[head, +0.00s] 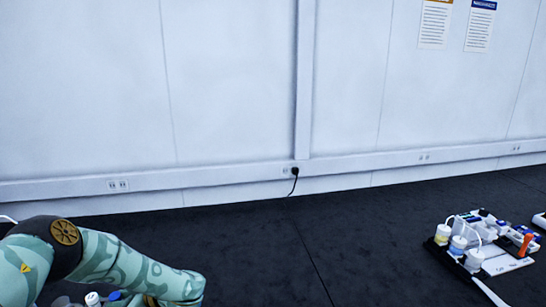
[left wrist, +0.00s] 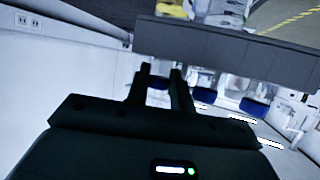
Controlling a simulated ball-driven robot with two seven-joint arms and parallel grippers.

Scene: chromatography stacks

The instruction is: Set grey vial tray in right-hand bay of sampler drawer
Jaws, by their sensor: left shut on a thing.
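My left gripper (left wrist: 162,74) shows in the left wrist view, its two dark fingers reaching up to the lower edge of a long grey wall. This wall looks like the side of the grey vial tray (left wrist: 235,46), and the gripper is shut on it. Pale and yellow vials or bottles show above the wall, cut off by the frame. In the head view my left arm comes in at the lower left; vial caps (head: 92,299) show beside it at the bottom edge. The sampler drawer and its right-hand bay cannot be made out. My right gripper is in neither view.
A kit of bottles and small parts (head: 480,240) stands on the dark bench (head: 320,240) at the right. The bench between it and my left arm is clear. A white wall (head: 230,90) with an outlet and plugged cord runs behind. Blurred blue-topped things (left wrist: 254,106) show beyond the gripper.

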